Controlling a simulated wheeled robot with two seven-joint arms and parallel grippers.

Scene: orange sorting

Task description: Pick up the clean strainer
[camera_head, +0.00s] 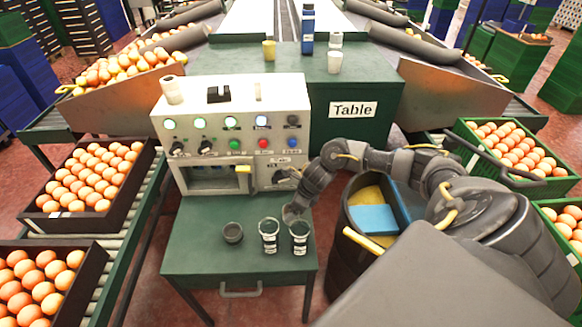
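Three small dark vessels stand on the green table (203,254): a low round bowl-like one (233,233), a labelled cup (269,238) in the middle, and another labelled cup (299,240) at the right. I cannot tell for certain which is the clean strainer; the labels are too small to read. My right gripper (289,214) reaches in from the right, just behind and above the right cup, close to the machine's front. Its fingers are small and dark, so their opening is unclear. My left gripper is out of view.
A white control machine (235,120) with knobs and lights stands behind the vessels. A dark barrel (334,250) with a blue block (374,219) stands right of the table. Orange crates (125,185) line the left conveyor. The table's left front is clear.

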